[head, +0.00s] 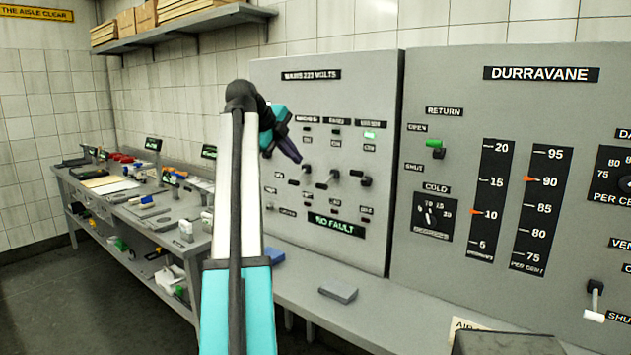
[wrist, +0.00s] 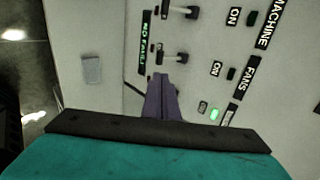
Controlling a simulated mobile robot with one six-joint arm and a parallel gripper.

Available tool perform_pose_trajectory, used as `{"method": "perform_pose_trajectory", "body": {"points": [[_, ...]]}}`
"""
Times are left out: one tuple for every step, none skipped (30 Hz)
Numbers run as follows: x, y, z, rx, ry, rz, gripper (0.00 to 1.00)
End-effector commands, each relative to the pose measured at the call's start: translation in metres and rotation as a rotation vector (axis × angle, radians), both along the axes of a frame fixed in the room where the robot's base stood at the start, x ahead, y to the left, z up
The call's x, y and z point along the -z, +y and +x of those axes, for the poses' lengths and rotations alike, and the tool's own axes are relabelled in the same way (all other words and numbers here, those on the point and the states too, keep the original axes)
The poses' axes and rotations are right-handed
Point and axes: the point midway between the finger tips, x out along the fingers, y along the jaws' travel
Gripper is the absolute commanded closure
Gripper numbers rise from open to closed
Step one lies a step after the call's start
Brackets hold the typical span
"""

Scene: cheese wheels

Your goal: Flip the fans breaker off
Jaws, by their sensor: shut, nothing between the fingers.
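The grey breaker panel (head: 265,100) carries MACHINE, FANS and a third column side by side. In the wrist view the FANS label (wrist: 250,78) is readable and the small lamp (wrist: 231,73) beside its ON tag is dark. The fans breaker lever (wrist: 178,57) shows just above my fingertips there, and in the head view (head: 331,175) it is the middle lever. Its exact position is hard to tell. My gripper (head: 295,157) is shut and empty, its purple fingers in front of the panel near the left lever; they also show in the wrist view (wrist: 160,85).
The machine lever (wrist: 190,12) is beside the fans lever. The right-hand lever (head: 365,181) has a lit green lamp (head: 370,135) above it. A green NO FAULT display (head: 336,224) is below. A grey block (head: 338,290) lies on the ledge. The DURRAVANE panel (head: 470,110) stands right.

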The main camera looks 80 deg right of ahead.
Motion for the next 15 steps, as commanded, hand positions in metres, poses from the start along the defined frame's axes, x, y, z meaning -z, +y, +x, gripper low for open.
{"method": "perform_pose_trajectory", "body": {"points": [[0.000, 0.000, 0.000, 0.000, 0.000, 0.000, 1.00], [0.000, 0.000, 0.000, 0.000, 0.000, 0.000, 1.00], [0.001, 0.000, 0.000, -0.001, 0.001, 0.000, 1.00], [0.001, -0.001, 0.000, -0.001, 0.001, 0.000, 1.00], [0.001, -0.001, 0.000, -0.001, 0.001, 0.000, 1.00], [0.002, -0.002, -0.001, -0.001, 0.000, 0.001, 1.00], [0.003, -0.003, -0.001, -0.001, 0.000, 0.001, 1.00], [0.004, -0.004, -0.001, -0.001, 0.000, 0.001, 1.00], [0.006, -0.005, -0.002, 0.000, 0.001, 0.002, 1.00], [0.008, -0.007, -0.003, 0.000, 0.001, 0.002, 1.00], [0.009, -0.008, -0.004, 0.000, 0.000, 0.002, 1.00], [0.012, -0.011, -0.005, 0.000, 0.000, 0.002, 1.00], [0.014, -0.013, -0.006, -0.001, 0.000, 0.002, 1.00], [0.016, -0.015, -0.007, -0.001, 0.000, 0.002, 1.00], [0.020, -0.018, -0.009, -0.001, 0.000, 0.002, 1.00]]}}
